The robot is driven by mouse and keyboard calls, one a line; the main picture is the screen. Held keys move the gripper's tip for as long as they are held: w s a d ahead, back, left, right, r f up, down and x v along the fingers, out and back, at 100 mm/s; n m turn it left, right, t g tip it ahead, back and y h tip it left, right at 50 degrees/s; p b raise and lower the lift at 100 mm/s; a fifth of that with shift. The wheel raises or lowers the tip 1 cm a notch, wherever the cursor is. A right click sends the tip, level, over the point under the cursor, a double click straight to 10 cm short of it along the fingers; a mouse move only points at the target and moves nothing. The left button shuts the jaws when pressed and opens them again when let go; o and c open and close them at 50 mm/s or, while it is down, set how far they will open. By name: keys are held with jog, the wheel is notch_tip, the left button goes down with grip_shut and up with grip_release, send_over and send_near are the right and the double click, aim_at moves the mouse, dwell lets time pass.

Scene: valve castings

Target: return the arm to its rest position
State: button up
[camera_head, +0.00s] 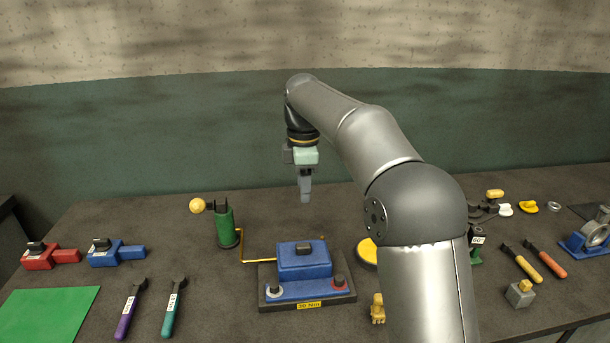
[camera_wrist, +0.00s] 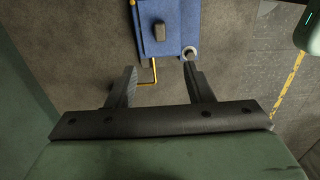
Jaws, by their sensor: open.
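My gripper (camera_head: 305,198) hangs from my arm above the back middle of the table, pointing down. In the wrist view my gripper (camera_wrist: 158,82) shows two dark fingers standing apart with nothing between them. The blue block also shows in the wrist view (camera_wrist: 175,28). My arm hides part of the table at the right of the middle.
A green post with a yellow ball (camera_head: 225,228) stands left of my gripper. Red (camera_head: 50,257) and blue (camera_head: 115,254) valve castings, a green mat (camera_head: 48,315) and two dark-headed tools lie at the left. Screwdriver-like tools (camera_head: 522,262) and a blue-based fixture (camera_head: 588,240) lie at the right.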

jog(key=s+d+f+m, duration=0.3)
jog(key=s+d+m, duration=0.75)
jog(key=s, duration=0.55)
jog(key=s+d+f+m, duration=0.3)
jog(key=s+f+m, duration=0.2)
jog(key=s, duration=0.4)
jog(key=s+d+f+m, duration=0.4)
jog(key=s+f, duration=0.1)
jog(key=s, duration=0.4)
notch_tip(320, 180, up, 13)
jog(key=t+p, duration=0.1)
jog(key=p, duration=1)
jog(key=shift+s+a, duration=0.15)
